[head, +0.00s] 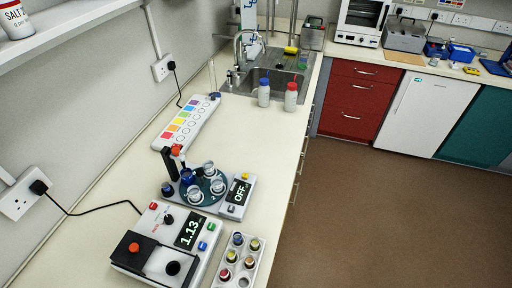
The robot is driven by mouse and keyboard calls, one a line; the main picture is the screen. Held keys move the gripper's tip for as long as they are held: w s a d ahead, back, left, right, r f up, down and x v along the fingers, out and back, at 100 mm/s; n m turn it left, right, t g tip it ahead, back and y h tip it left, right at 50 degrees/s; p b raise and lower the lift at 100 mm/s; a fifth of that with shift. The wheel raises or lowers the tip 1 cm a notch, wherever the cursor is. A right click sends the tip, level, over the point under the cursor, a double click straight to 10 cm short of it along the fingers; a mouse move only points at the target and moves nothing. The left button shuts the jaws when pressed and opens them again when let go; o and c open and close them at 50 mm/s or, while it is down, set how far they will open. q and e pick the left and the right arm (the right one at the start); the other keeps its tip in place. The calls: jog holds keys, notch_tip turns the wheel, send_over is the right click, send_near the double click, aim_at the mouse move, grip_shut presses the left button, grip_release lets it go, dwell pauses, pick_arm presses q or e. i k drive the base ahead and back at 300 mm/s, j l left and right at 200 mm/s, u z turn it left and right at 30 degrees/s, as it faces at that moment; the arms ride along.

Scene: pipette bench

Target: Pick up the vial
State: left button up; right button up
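A white rack (218,272) at the near edge of the bench holds several small vials with dark, yellow and red tops. Among them are a blue-topped vial (238,239), a yellow-topped vial (231,256) and a red-topped vial (225,274). One front hole of the rack looks empty. I cannot tell which vial is meant. Neither of my grippers shows in the head view.
A scale-like device (165,248) reading 1.13 stands left of the rack. Behind it, a round carousel (205,200) holds clear beakers, beside a box (237,197) reading OFF. A colour-chart strip (188,122), two bottles and a sink (275,75) lie farther back. The bench's middle is clear.

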aim_at(254, 240)
jog(key=k+j+z, duration=0.1)
jog(key=k+u, duration=0.15)
jog(key=k, duration=0.15)
jog(key=i+l+u, duration=0.2)
jog(key=u, duration=0.25)
jog(key=i+l+u, duration=0.15)
jog(key=l+u, duration=0.25)
jog(key=i+l+u, duration=0.1)
jog(key=l+u, duration=0.75)
jog(key=i+l, duration=0.05)
jog(key=l, duration=0.05)
